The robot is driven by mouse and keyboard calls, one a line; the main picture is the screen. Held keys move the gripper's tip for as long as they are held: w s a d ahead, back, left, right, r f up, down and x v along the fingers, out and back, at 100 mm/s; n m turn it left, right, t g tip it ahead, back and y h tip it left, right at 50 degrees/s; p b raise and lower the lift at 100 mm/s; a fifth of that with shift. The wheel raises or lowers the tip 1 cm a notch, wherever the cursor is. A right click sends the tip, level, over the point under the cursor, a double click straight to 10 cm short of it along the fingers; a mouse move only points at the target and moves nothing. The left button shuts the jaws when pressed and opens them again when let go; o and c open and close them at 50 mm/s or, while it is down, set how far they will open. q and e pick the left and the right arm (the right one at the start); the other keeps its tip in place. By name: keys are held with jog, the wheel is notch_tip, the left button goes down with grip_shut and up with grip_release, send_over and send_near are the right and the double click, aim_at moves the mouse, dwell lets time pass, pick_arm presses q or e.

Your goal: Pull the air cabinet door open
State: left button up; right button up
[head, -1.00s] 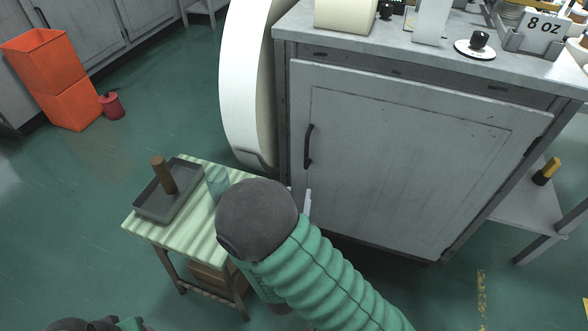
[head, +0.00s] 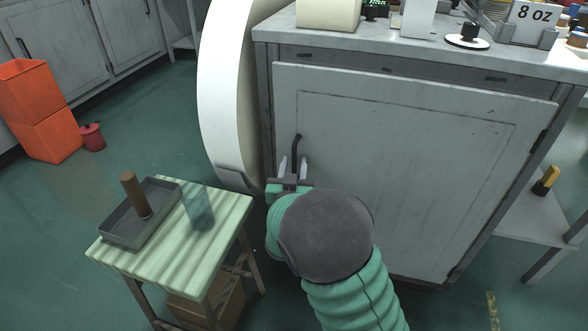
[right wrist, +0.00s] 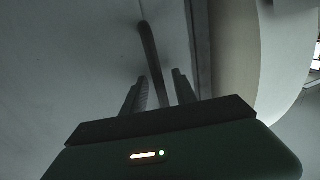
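The grey cabinet door (head: 410,170) is shut flush in its frame in the head view. Its dark bar handle (head: 297,146) stands upright near the door's left edge. My right gripper (head: 293,166) is at the lower part of the handle, with its two light fingers apart. In the right wrist view the handle (right wrist: 153,55) runs down between the two fingers of the gripper (right wrist: 160,90), with gaps beside it. The handle's lower end is hidden behind the gripper. My left gripper is not in view.
A small striped table (head: 215,215) with a grey tray (head: 120,232) stands left of my right arm. A large white round body (head: 222,90) stands left of the cabinet. A low shelf (head: 520,218) is at the right. Green floor lies between.

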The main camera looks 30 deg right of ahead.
grip_shut()
dwell(1.4)
